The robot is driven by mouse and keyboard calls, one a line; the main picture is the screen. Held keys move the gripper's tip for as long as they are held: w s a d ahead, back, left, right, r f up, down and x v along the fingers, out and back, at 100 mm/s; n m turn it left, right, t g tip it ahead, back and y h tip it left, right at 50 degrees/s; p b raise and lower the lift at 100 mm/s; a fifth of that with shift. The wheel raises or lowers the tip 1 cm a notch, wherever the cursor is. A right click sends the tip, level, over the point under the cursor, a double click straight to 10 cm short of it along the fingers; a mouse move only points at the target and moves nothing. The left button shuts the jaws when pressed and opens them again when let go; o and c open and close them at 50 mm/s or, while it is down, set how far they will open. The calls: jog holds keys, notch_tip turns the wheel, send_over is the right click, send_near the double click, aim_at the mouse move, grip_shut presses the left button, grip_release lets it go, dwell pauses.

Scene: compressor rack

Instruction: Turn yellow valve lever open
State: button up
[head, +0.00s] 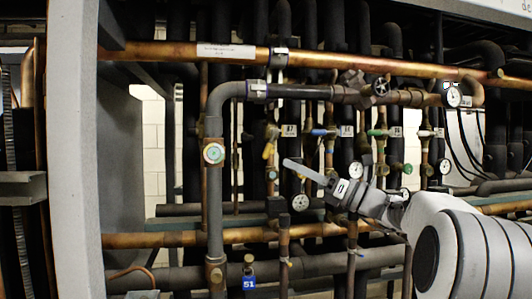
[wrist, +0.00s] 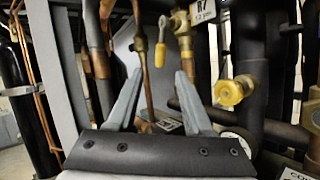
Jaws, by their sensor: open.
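The yellow valve lever (head: 268,150) hangs down, slightly tilted, from a brass valve left of centre in the head view. In the wrist view the yellow lever (wrist: 161,54) points down at top centre, ahead of the gap between my fingers. My gripper (head: 290,163) is to the right of and slightly below the lever in the head view. In the wrist view my gripper (wrist: 160,76) is open, its two grey fingers apart with nothing held. The lever appears beyond the fingertips, and I see no contact.
A yellow round knob (wrist: 230,92) sticks out on the right in the wrist view. A copper pipe (head: 350,61) crosses above. Blue (head: 323,132) and green (head: 377,133) handles are to the right.

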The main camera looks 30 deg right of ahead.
aim_at(266, 154)
jog(key=p+x, duration=0.1)
jog(key=x, duration=0.7)
jog(key=shift+w+a+r, duration=0.2)
jog(key=shift+w, duration=0.05)
grip_shut()
dwell(1.0)
